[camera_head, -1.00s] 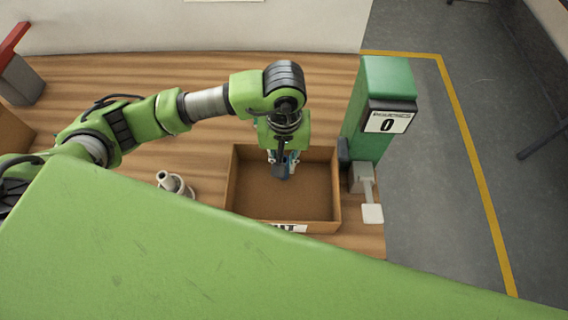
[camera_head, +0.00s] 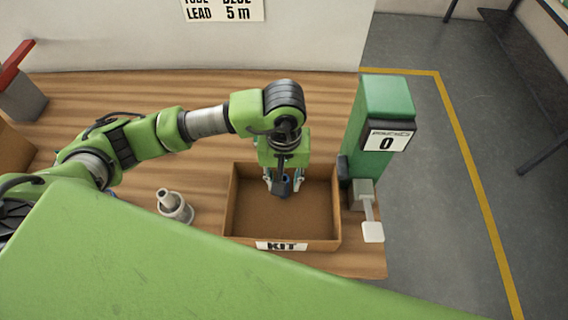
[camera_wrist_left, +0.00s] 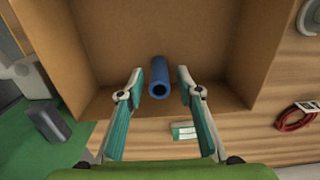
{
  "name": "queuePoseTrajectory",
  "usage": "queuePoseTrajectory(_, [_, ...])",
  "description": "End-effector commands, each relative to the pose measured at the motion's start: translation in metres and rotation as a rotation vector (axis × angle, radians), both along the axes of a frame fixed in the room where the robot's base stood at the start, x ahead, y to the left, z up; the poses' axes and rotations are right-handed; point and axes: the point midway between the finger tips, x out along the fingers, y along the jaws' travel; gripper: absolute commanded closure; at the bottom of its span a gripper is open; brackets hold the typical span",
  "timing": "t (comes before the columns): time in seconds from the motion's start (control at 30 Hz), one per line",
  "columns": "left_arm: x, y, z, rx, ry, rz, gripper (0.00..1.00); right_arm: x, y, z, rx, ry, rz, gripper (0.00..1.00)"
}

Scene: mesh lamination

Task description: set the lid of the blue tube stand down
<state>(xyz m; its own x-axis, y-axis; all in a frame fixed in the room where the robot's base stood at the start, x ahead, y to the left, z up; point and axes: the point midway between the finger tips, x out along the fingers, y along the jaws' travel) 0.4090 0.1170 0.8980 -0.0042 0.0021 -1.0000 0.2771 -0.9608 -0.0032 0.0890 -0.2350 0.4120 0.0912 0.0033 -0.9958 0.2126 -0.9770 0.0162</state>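A blue tube (camera_wrist_left: 158,78) is in the brown kit box, with its open end facing the wrist camera. It also shows as a small dark blue shape in the head view (camera_head: 284,186). My left gripper (camera_wrist_left: 159,84) reaches down over the box at its back part. Its two fingers stand apart on either side of the tube, with a gap on each side. I cannot pick out a tube stand or its lid in either view. My right gripper is not in view.
The kit box (camera_head: 258,232) has open top and low walls. A green machine (camera_head: 381,105) reading 0 stands right of it. A grey-white fitting (camera_head: 174,207) stands left. A red coil (camera_wrist_left: 296,117) and a small card (camera_wrist_left: 185,131) lie outside the box.

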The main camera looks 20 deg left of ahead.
Motion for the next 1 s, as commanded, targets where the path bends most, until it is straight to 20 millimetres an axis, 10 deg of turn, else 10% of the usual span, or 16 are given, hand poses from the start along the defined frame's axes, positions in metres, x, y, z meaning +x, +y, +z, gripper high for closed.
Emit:
queuePoseTrajectory(0.5, [0.002,-0.001,0.102,-0.002,-0.008,0.000,0.67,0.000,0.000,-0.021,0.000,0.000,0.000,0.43])
queuePoseTrajectory(1.0, [0.001,0.000,0.117,-0.001,-0.003,-0.001,0.67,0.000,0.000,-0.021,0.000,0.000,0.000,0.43])
